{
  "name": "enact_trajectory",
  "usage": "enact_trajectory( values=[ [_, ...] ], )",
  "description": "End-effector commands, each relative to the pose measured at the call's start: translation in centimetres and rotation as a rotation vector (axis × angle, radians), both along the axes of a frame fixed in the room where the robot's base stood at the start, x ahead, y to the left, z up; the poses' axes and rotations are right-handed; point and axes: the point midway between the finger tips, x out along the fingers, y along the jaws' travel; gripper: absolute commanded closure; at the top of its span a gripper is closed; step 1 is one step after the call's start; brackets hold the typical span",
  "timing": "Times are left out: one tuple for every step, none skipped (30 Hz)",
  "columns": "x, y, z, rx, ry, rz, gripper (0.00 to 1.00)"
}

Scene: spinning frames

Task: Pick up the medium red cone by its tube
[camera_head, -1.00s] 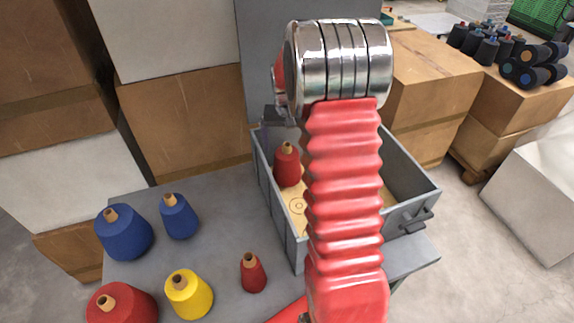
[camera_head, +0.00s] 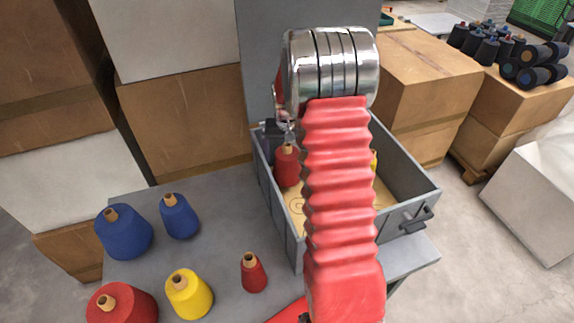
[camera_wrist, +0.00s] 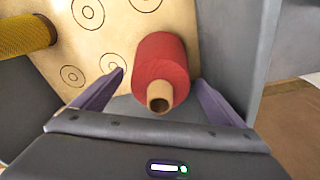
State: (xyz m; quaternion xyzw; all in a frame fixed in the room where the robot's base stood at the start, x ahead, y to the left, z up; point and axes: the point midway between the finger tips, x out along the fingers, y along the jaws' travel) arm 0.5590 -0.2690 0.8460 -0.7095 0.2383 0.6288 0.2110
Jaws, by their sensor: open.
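The medium red cone (camera_head: 287,167) stands in the grey crate (camera_head: 407,168), near its left wall, with its tan tube upward. In the wrist view the red cone (camera_wrist: 161,61) lies between the two purple fingers of my gripper (camera_wrist: 160,78), its tube end (camera_wrist: 160,96) facing the camera. The fingers are spread and apart from the tube on both sides. In the head view my gripper is mostly hidden behind my red arm, with a dark part showing just above the cone.
A yellow cone (camera_wrist: 27,36) lies in the crate. On the table left of the crate stand a large red cone (camera_head: 122,305), a small red cone (camera_head: 253,273), a yellow cone (camera_head: 189,295) and two blue cones (camera_head: 124,232). The crate walls stand close around my gripper.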

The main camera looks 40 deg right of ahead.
Motion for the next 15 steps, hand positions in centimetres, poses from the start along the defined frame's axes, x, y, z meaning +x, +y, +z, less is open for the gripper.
enact_trajectory(
  values=[
    [0.00,0.00,0.01,0.000,0.000,0.000,0.07],
    [0.00,0.00,0.02,0.000,0.000,0.000,0.07],
    [0.00,0.00,0.02,0.000,0.000,0.000,0.07],
    [0.00,0.00,0.02,0.000,0.000,0.000,0.07],
    [0.01,0.00,0.02,0.000,0.000,0.000,0.10],
    [0.00,0.00,0.02,0.000,0.000,0.000,0.12],
    [0.00,0.00,0.02,0.000,0.000,0.000,0.15],
    [0.00,0.00,0.03,0.000,0.000,0.000,0.17],
    [0.00,0.00,0.03,0.000,0.000,0.000,0.19],
    [0.00,0.01,0.03,0.000,0.000,0.000,0.22],
    [0.00,0.01,0.03,0.000,0.000,0.000,0.24],
    [0.00,0.01,0.03,0.000,0.000,0.000,0.26],
    [0.00,0.01,0.03,0.000,0.000,0.000,0.29],
    [0.00,0.01,0.03,0.000,0.000,0.000,0.31],
    [0.00,0.01,0.03,0.000,0.000,0.000,0.33]
  ],
)
